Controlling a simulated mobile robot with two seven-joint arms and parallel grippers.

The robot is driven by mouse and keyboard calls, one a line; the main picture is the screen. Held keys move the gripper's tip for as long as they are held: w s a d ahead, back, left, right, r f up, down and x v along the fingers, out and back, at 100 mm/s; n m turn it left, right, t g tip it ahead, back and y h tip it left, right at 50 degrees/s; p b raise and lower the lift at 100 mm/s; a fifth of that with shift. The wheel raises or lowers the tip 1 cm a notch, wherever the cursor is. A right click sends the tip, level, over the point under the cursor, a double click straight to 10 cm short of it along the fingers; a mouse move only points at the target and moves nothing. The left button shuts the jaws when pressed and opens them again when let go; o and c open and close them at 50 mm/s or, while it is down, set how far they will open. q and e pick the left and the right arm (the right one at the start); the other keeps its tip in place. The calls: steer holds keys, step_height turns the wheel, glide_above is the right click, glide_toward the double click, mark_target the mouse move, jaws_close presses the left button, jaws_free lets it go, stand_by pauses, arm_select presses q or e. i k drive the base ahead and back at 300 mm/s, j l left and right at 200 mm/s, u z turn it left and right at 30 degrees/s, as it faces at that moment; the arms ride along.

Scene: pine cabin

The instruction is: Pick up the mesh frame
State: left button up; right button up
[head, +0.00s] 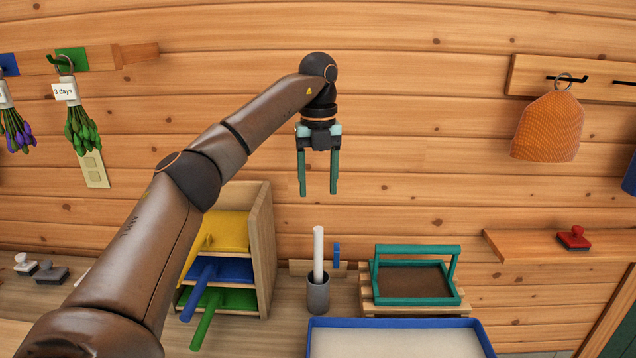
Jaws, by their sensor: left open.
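The mesh frame, a teal rectangular frame (414,281) with a brown panel and a raised teal handle bar, rests on a slatted wooden rack (413,308) at the right of the counter. My left gripper (318,188) is open and empty. Its teal fingers point down in front of the plank wall, above and to the left of the frame, well apart from it. My right gripper is not in view.
A grey cup (318,294) holding a white rod stands left of the rack. A blue-rimmed tray (398,323) lies in front. A wooden shelf unit (263,240) with yellow, blue and green handled items stands left. A red stamp (574,238) sits on a wall shelf (530,246) at right.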

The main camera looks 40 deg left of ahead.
mark_target(403, 282)
steer(key=k, duration=1)
